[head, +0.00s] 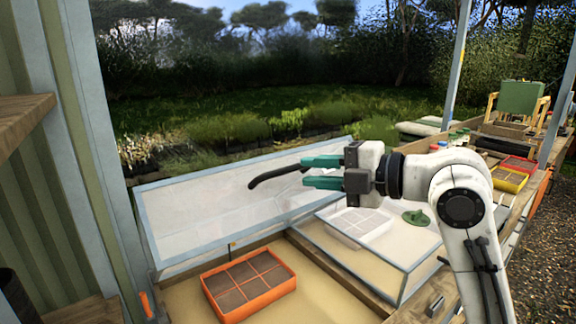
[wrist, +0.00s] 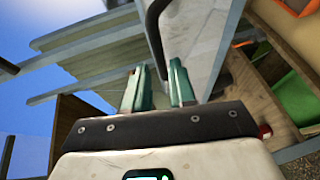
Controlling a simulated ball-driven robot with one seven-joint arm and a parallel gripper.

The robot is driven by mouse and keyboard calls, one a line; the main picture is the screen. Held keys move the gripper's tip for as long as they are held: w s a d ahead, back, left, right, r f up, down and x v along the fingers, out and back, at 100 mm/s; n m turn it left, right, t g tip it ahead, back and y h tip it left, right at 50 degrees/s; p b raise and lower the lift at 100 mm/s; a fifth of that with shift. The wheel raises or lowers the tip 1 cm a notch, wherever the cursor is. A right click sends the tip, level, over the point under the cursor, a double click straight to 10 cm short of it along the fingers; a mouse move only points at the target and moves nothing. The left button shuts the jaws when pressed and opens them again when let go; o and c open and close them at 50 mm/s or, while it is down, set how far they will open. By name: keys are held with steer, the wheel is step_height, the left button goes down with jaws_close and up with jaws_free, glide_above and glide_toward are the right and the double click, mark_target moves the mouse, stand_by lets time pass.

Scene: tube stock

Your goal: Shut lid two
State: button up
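A glazed lid (head: 200,215) with a pale grey frame stands tilted open at the left of the cold frame. A second lid (head: 400,272) to its right lies shut. I see no numbers on them. A bent black handle (head: 270,176) shows in front of the open lid; it also shows in the wrist view (wrist: 152,25). My gripper (head: 303,172) has two green fingers spread apart. In the wrist view (wrist: 157,66) one end of the handle reaches the gap between the fingertips. I cannot tell whether they touch it.
An orange seed tray (head: 262,308) sits inside the open bay. A white tray (head: 350,228) and a green item (head: 416,217) show under the shut lid. A bench with crates and a yellow tray (head: 509,180) runs along the right. A metal post (head: 90,130) stands at left.

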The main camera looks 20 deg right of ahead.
mark_target(291, 171)
steer(key=p+x, duration=0.1)
steer(key=x, duration=0.5)
jaws_close()
stand_by(0.4)
